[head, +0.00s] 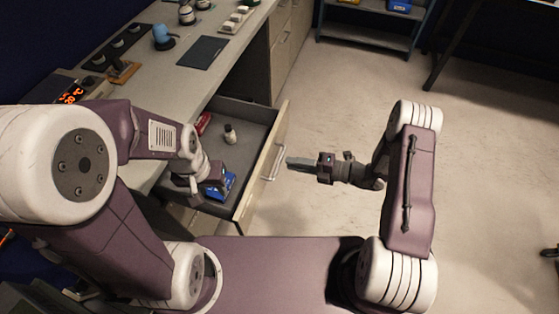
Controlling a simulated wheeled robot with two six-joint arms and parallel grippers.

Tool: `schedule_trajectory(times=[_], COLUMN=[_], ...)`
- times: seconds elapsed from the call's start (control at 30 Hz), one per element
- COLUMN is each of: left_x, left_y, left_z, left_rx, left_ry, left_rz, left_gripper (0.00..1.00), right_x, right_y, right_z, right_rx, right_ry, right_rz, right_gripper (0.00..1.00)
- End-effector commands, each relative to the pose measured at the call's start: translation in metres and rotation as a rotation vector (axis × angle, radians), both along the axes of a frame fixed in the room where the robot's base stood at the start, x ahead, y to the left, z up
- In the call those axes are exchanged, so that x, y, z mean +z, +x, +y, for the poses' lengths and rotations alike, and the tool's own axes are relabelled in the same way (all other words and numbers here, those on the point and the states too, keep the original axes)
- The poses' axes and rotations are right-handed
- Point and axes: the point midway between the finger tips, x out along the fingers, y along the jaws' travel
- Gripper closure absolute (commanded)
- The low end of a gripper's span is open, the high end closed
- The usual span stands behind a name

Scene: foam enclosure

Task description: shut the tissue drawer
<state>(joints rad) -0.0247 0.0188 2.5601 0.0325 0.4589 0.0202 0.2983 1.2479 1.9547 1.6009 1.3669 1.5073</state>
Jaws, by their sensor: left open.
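The drawer (251,117) stands pulled out from the desk in the head view. Its pale front panel (265,165) carries a bar handle (275,163). A red item (203,123), a small bottle-like object (230,133) and a blue box (222,187) are in the drawer. My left gripper (203,188) is open over the drawer's near left part, beside the blue box; its fingertips are partly hidden. My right gripper (297,163) is outside the drawer, just right of the handle and pointing at it. Its fingers overlap in this view, and contact with the handle cannot be told.
The desk top (190,82) holds a dark pad (202,52), a blue-topped object (163,37) and a red digital display (72,94). A shelf unit (370,33) stands at the back.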

Motion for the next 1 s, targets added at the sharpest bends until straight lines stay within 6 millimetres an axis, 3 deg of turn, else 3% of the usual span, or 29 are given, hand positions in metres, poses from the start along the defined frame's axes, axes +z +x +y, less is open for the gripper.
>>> schedule_trajectory(times=[0.1, 0.3, 0.57, 0.6, 0.67, 1.0], left_x=[0.002, 0.002, 0.002, 0.002, 0.002, 0.002], left_y=[0.000, 0.000, 0.000, 0.000, 0.000, 0.000], left_z=[0.000, 0.000, 0.000, 0.000, 0.000, 0.000], left_rx=[0.000, 0.000, 0.000, 0.000, 0.000, 0.000], left_ry=[0.000, 0.000, 0.000, 0.000, 0.000, 0.000], left_rz=[0.000, 0.000, 0.000, 0.000, 0.000, 0.000], left_gripper=[0.58, 0.58, 0.58, 0.58, 0.58, 0.58], right_x=[-0.005, -0.010, -0.011, -0.011, -0.011, -0.011], right_y=[0.006, 0.014, 0.016, 0.016, 0.016, 0.015], right_z=[0.025, 0.048, 0.050, 0.050, 0.050, 0.050], right_rx=[0.007, 0.004, 0.001, 0.001, 0.001, 0.002], right_ry=[0.000, -0.001, 0.000, 0.000, 0.000, -0.001], right_rz=[0.000, 0.001, -0.001, -0.001, -0.001, 0.000], right_gripper=[0.81, 0.81, 0.81, 0.84, 1.00, 1.00])
